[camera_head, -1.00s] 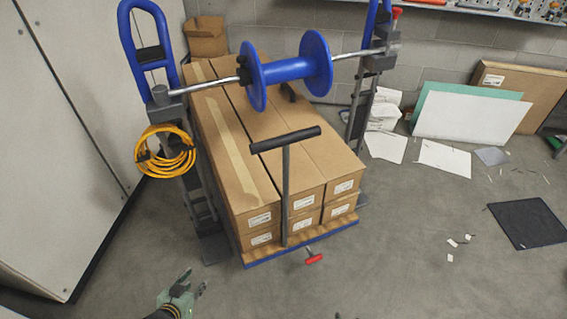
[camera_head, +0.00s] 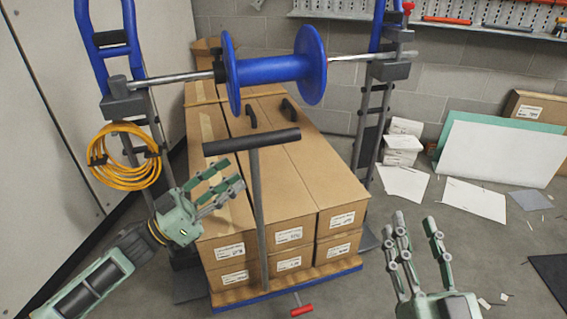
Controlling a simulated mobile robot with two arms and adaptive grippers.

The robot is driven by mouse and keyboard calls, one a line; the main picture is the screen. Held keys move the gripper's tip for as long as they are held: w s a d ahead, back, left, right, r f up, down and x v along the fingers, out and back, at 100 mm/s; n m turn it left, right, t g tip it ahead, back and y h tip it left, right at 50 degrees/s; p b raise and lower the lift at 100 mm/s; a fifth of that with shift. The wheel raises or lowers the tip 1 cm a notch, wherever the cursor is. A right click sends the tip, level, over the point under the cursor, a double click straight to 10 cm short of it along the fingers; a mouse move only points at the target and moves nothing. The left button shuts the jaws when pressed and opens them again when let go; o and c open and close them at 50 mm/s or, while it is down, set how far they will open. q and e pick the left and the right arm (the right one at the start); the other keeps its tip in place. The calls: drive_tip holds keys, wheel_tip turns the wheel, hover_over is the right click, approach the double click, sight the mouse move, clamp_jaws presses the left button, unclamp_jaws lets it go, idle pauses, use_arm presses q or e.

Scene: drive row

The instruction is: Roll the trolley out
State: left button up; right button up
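The trolley (camera_head: 330,275) is a low flat bed with a blue edge, loaded with long brown cartons (camera_head: 320,180). Its upright handle (camera_head: 252,141) has a black crossbar and a grey post at the front. A red pedal (camera_head: 302,310) sticks out at the front bottom. My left gripper (camera_head: 228,188) is open, left of the handle post and a little below the crossbar, in front of the cartons. My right gripper (camera_head: 415,230) is open and empty, right of the cartons, fingers pointing up. Neither touches the handle as far as I can see.
A blue reel (camera_head: 275,69) on a steel bar spans two stands above the cartons. A yellow cable coil (camera_head: 122,158) hangs on the left stand. White panels (camera_head: 500,153), paper sheets and scraps lie at right. A white cabinet (camera_head: 60,100) stands left.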

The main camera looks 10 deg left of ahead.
sight(254, 162)
use_arm(q)
drive_tip(key=shift+r+b+x, duration=0.15)
drive_tip(key=shift+b+x, duration=0.1)
drive_tip(key=shift+x, duration=1.5)
drive_tip(key=shift+r+b+x, duration=0.15)
drive_tip(key=shift+b+x, duration=0.1)
drive_tip(key=shift+x, duration=1.5)
drive_tip(key=shift+a, duration=0.1)
use_arm(e)
wheel_tip(254, 162, up, 6)
drive_tip(key=s+t+y, duration=0.1)
drive_tip(key=s+t, duration=0.1)
drive_tip(key=t, duration=0.1)
drive_tip(key=shift+s+a+f, duration=0.25)
drive_tip(key=shift+s+a, duration=0.1)
drive_tip(key=shift+s, duration=0.05)
use_arm(q)
clamp_jaws()
